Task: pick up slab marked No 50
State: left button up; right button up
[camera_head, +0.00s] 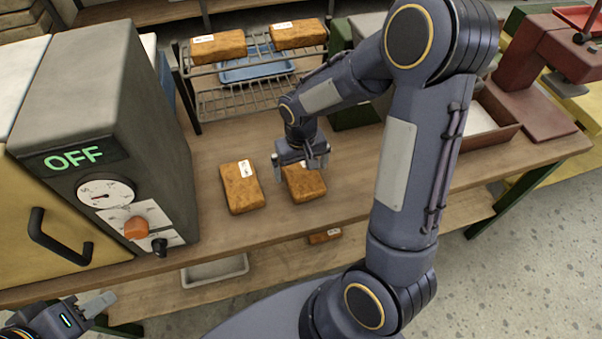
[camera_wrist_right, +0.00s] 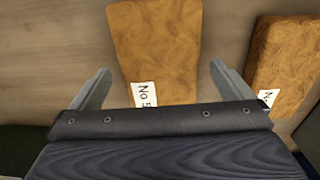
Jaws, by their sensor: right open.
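A brown slab (camera_head: 304,187) lies on the wooden table under my right gripper (camera_head: 301,171). In the right wrist view this slab (camera_wrist_right: 155,45) shows between the two spread fingers (camera_wrist_right: 160,70). Its white label reads "No 5", and the rest is hidden by the gripper body. My right gripper is open, with a finger on each side of the slab and nothing held. I cannot tell how high the fingertips are above the table. My left gripper (camera_head: 98,305) is at the lower left, away from the slabs; its jaw opening is unclear.
A second labelled slab (camera_head: 241,190) lies close to the left. Two more slabs (camera_head: 218,46) (camera_head: 297,35) sit on a wire rack (camera_head: 235,103) behind. A grey box reading OFF (camera_head: 105,130) stands left. A slab (camera_head: 325,236) and tray (camera_head: 215,270) are on the lower shelf.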

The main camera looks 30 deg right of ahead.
jog(key=shift+f, duration=0.6)
jog(key=c, duration=1.2)
jog(key=shift+r, duration=0.1)
jog(key=shift+c, duration=0.5)
jog(key=shift+r, duration=0.1)
